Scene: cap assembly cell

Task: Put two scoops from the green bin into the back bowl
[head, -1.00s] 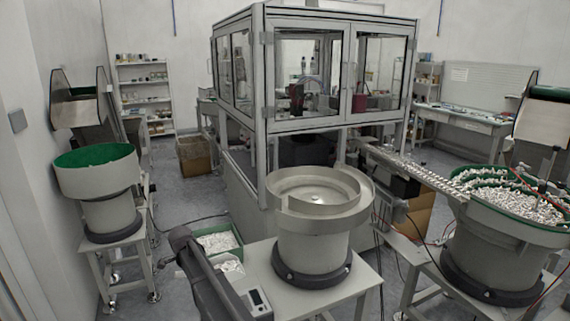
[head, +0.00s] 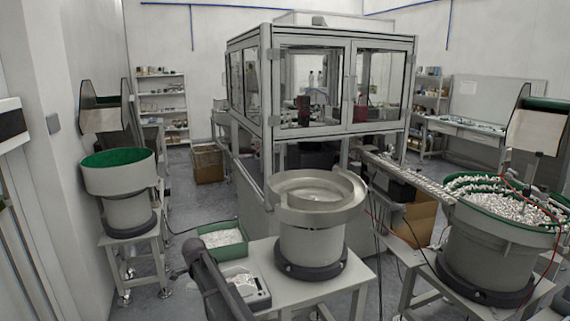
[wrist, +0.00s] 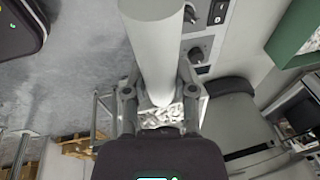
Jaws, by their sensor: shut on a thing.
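My gripper (wrist: 160,92) is shut on a pale, thick cylinder (wrist: 155,50), which looks like the scoop's handle. Small white pieces (wrist: 165,116) show between the fingers; I cannot tell whether they lie in the scoop or below it. In the head view only part of my arm shows at bottom centre; the gripper is hidden. The green bin (head: 212,239), holding white pieces, is beyond the arm. Its green edge seems to show top right in the wrist view (wrist: 292,32). A green-lined bowl (head: 118,178) stands farther back left, with no pieces visible.
A grey bowl feeder (head: 312,235) stands on a table in front centre. A small device (head: 250,285) with white pieces on top is beside it. A full green-rimmed feeder (head: 490,245) stands right. A glazed machine (head: 330,85) fills the back. Floor shows between the left stand and table.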

